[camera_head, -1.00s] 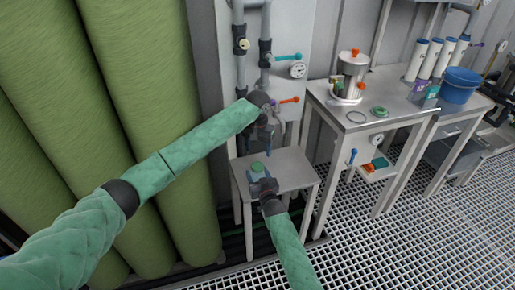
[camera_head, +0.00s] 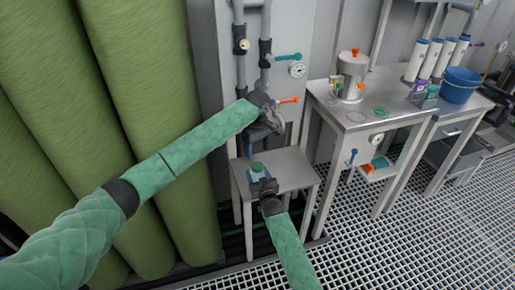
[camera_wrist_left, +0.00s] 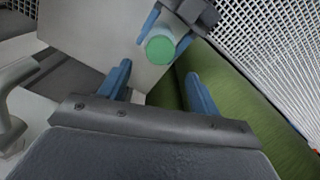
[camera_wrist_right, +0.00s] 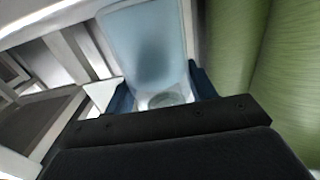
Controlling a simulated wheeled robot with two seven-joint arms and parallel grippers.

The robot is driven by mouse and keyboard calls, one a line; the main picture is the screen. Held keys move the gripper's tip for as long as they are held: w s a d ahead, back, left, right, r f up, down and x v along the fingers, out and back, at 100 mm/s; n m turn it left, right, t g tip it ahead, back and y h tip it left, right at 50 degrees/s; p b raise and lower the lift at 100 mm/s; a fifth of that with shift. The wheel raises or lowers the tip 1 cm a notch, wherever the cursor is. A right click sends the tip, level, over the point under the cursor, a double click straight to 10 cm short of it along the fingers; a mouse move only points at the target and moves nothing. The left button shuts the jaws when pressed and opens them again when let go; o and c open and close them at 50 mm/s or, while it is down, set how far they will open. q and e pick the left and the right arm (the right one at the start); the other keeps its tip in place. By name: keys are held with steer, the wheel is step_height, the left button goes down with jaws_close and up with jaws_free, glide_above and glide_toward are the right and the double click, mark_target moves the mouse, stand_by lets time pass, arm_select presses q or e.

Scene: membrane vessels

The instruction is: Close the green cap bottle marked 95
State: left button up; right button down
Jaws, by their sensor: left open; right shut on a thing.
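The bottle (camera_head: 257,175) is pale blue and translucent, with a green cap (camera_head: 257,166) on its top. It is at the small metal side table (camera_head: 295,168); no marking is readable. My right gripper (camera_head: 263,184) is shut on the bottle's body, which fills the middle of the right wrist view (camera_wrist_right: 145,45). My left gripper (camera_head: 272,122) is open and empty, above and behind the bottle near the pipes. In the left wrist view the green cap (camera_wrist_left: 160,50) shows from above, beyond the open fingers (camera_wrist_left: 158,74). How tightly the cap sits cannot be told.
Pipes with valves (camera_head: 265,60) and an orange-handled valve (camera_head: 287,100) are close to my left gripper. Tall green vessels (camera_head: 110,60) stand left. A larger metal bench (camera_head: 400,95) at right holds a steel pot (camera_head: 352,75) and a blue tub (camera_head: 460,85).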

mark_target(257, 165)
stand_by(0.3)
arm_select(q)
steer(key=shift+f, duration=4)
steer(key=c, duration=1)
steer(key=m, duration=0.6)
steer(key=shift+m, duration=0.3)
steer(key=m, duration=0.6)
steer(key=shift+m, duration=0.4)
steer(key=m, duration=1.3)
steer(key=shift+m, duration=0.3)
